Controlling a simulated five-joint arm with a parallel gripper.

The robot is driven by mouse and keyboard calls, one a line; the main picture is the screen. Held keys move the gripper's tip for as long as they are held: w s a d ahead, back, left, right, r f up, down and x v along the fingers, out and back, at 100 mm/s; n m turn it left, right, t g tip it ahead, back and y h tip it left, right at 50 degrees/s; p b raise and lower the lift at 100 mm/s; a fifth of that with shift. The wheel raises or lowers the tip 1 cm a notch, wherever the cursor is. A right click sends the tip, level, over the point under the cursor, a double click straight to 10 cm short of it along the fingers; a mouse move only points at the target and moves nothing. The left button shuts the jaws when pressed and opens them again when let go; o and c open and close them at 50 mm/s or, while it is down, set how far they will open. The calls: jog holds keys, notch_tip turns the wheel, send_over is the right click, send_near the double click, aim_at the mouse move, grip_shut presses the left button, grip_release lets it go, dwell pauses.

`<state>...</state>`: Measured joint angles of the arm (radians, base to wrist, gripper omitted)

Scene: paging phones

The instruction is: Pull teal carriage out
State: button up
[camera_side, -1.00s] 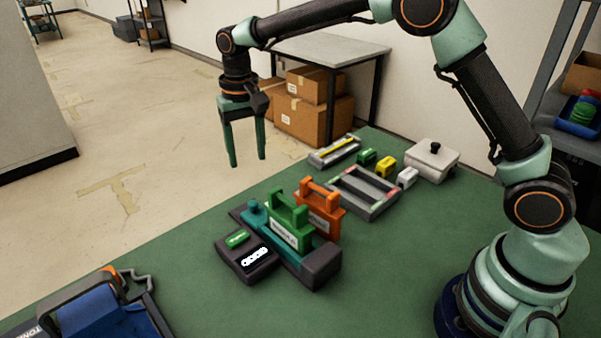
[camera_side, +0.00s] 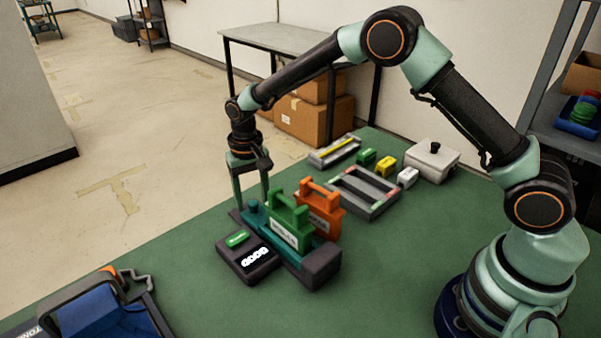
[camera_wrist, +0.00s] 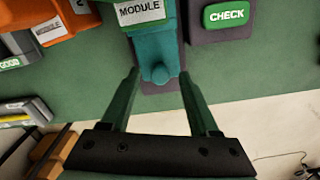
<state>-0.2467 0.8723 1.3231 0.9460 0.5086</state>
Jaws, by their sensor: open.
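The teal carriage (camera_side: 259,222) lies in a dark base (camera_side: 322,266) on the green table, with a round teal knob (camera_side: 253,206) at its far end. A green handled module (camera_side: 288,222) stands upright on the carriage. In the wrist view the carriage (camera_wrist: 154,42) and its knob (camera_wrist: 160,74) show at top centre. My gripper (camera_side: 252,206) is open and points down at the knob end. In the wrist view the fingers (camera_wrist: 160,85) lie on either side of the knob, apart from it. Whether the fingertips reach knob height is hard to tell.
An orange handled module (camera_side: 320,210) stands just behind the green one. A dark box with a green CHECK label (camera_side: 248,258) sits beside the carriage. A grey tray (camera_side: 363,192), small coloured blocks and a white lidded box (camera_side: 432,160) are farther back. A blue bin (camera_side: 105,310) is at front left.

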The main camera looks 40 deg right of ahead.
grip_shut()
dwell(1.4)
